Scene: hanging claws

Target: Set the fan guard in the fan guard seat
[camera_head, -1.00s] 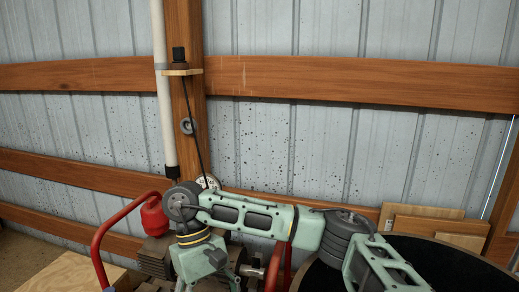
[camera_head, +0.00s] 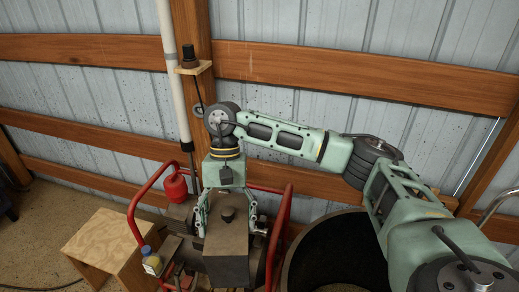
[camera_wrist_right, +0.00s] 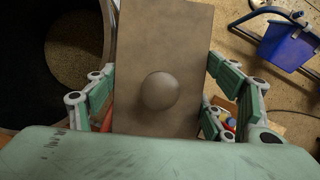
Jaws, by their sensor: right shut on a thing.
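My right gripper (camera_head: 226,226) points down over a red-framed machine. Its fingers are shut on the two sides of a grey-brown boxy piece with a round knob, which I take to be the fan guard (camera_head: 227,246). In the right wrist view the fan guard (camera_wrist_right: 155,38) fills the middle, between the fingers, with its knob towards the palm. The fan guard hides part of the machine, and I cannot tell whether it touches it. I cannot make out the fan guard seat. My left gripper is out of view.
The machine's red tube frame (camera_head: 133,205) rises on both sides of the gripper. A red canister (camera_head: 175,187) hangs at the left. A wooden box (camera_head: 110,243) stands on the floor at left, and a large black ring-shaped opening (camera_head: 335,250) lies at right. A blue bin (camera_wrist_right: 287,44) shows in the wrist view.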

